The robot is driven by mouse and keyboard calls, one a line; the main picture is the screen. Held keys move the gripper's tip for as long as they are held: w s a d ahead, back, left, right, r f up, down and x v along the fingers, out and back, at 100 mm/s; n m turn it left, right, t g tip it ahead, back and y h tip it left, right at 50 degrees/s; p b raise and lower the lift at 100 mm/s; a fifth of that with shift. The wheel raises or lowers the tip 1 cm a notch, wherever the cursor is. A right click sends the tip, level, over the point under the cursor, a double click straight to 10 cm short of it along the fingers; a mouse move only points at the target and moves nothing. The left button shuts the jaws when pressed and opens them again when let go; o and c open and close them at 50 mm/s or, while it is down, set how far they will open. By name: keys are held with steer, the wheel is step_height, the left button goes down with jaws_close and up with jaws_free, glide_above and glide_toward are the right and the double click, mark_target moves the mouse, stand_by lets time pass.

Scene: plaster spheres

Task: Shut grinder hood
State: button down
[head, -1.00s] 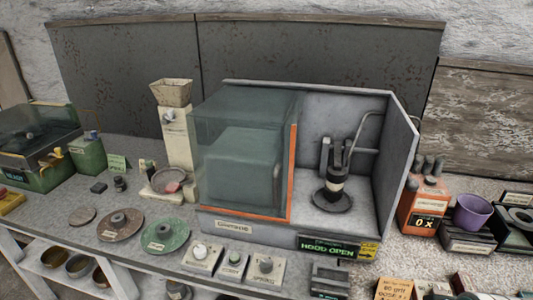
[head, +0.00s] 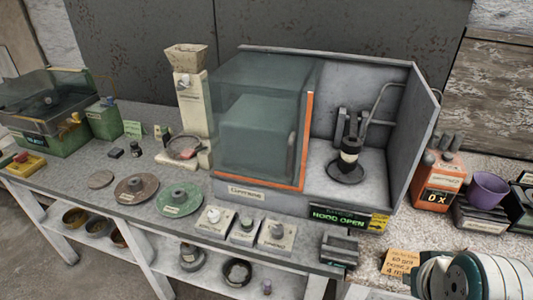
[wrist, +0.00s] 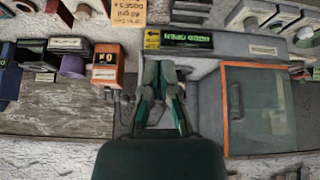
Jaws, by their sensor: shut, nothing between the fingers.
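The grinder hood (head: 408,120) is a grey cabinet on the bench. Its clear door with an orange edge (head: 304,140) covers the left part, and the right part stands open. A pale vertical handle (head: 291,155) shows near the orange edge. In the open part stands a dark grinder spindle (head: 348,160) on a round base. A green display (head: 338,216) below reads HOOD OPEN. In the wrist view, which looks upside down, my gripper (wrist: 162,70) is shut and empty, in front of the open part; the orange-framed door (wrist: 258,110) is to its right. The head view does not show my fingers.
Switch boxes (head: 245,230) sit before the hood. An orange box (head: 437,183) and a purple cup (head: 487,189) stand to its right. Discs (head: 178,198) and a hopper stand (head: 190,110) are to its left. My arm shows at the lower right.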

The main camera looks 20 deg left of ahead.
steer(key=w+a+n+t+y, duration=0.1)
steer(key=w+a+n+t, duration=0.1)
steer(key=w+a+n, duration=0.3)
steer(key=n+t+y, duration=0.7)
steer(key=n, duration=1)
glide_toward(266, 151)
steer(key=x, duration=0.6)
steer(key=shift+s+d, duration=0.25)
steer(key=shift+d, duration=0.75)
steer(key=shift+s+d, duration=0.25)
steer(key=shift+d, duration=0.75)
